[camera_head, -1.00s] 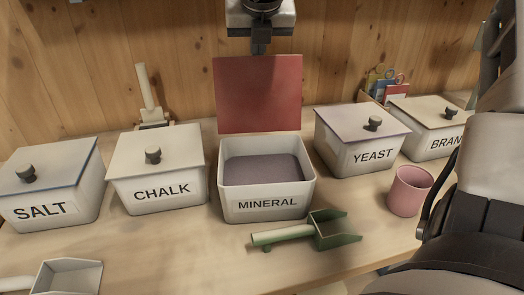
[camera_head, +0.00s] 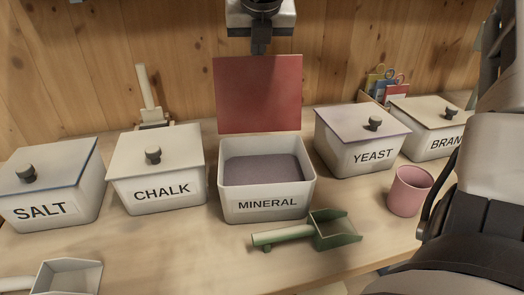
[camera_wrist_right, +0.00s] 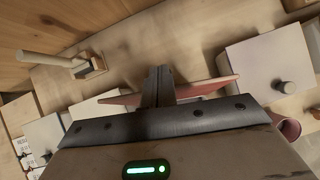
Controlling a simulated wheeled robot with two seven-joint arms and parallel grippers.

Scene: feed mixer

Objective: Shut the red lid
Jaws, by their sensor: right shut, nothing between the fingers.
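The red lid (camera_head: 258,95) stands raised, nearly upright, at the back of the white MINERAL bin (camera_head: 267,208). The bin is open, with greyish-purple contents showing. My right gripper (camera_head: 261,48) is shut and empty at the middle of the lid's top edge. In the right wrist view its closed fingers (camera_wrist_right: 158,82) cross in front of the lid, whose red edge (camera_wrist_right: 206,87) shows on both sides. I cannot tell whether the fingers touch the lid. My left gripper is not in view.
SALT (camera_head: 50,182), CHALK (camera_head: 157,168), YEAST (camera_head: 362,140) and BRAN (camera_head: 431,127) bins stand closed alongside. A green scoop (camera_head: 335,231) lies in front of MINERAL, with a pink cup (camera_head: 408,191) to its right. A wooden wall (camera_head: 170,50) is close behind.

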